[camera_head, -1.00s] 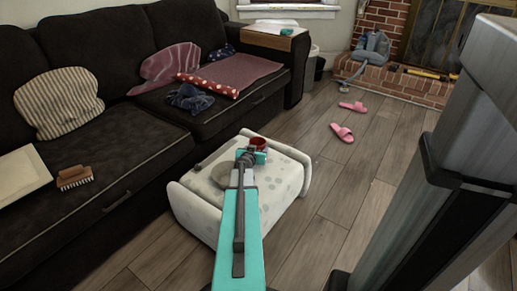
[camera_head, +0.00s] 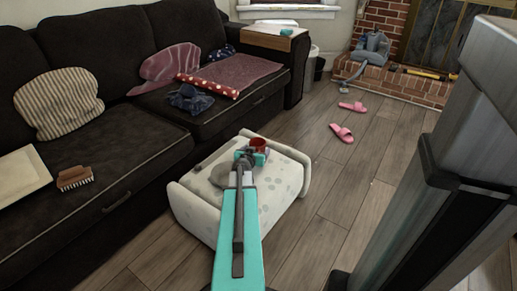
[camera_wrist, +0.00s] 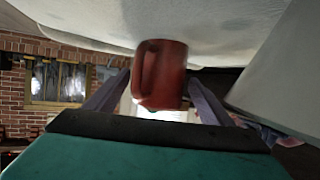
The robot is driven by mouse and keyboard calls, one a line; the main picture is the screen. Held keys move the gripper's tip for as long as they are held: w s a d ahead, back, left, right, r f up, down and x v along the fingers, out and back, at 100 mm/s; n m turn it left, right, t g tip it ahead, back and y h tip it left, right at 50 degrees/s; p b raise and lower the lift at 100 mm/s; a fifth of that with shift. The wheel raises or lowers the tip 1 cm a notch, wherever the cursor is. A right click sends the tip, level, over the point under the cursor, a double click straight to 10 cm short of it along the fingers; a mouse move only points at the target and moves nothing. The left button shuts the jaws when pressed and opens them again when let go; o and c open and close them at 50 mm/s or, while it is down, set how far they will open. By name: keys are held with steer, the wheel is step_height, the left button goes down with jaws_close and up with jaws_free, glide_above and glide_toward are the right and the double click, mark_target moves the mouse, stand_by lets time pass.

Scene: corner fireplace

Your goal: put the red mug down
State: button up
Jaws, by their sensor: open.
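The red mug (camera_head: 258,144) is at the far edge of the pale spotted ottoman (camera_head: 284,181), just beyond my gripper (camera_head: 251,155). In the wrist view, which appears upside down, the mug (camera_wrist: 163,75) has its base against the pale ottoman surface (camera_wrist: 220,30) and looks upright on it. Its handle faces the left of that view. The two fingers of my gripper (camera_wrist: 158,80) are spread, one on each side of the mug, with gaps between them and its wall. My arm hides part of the ottoman top.
A dark sofa (camera_head: 120,130) with cushions and cloths stands along the left. Pink slippers (camera_head: 342,132) lie on the wooden floor to the right, which is otherwise mostly clear.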

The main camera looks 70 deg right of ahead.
steer(key=v, duration=1)
steer(key=shift+r, duration=0.1)
stand_by(0.7)
steer(key=shift+w, duration=0.1)
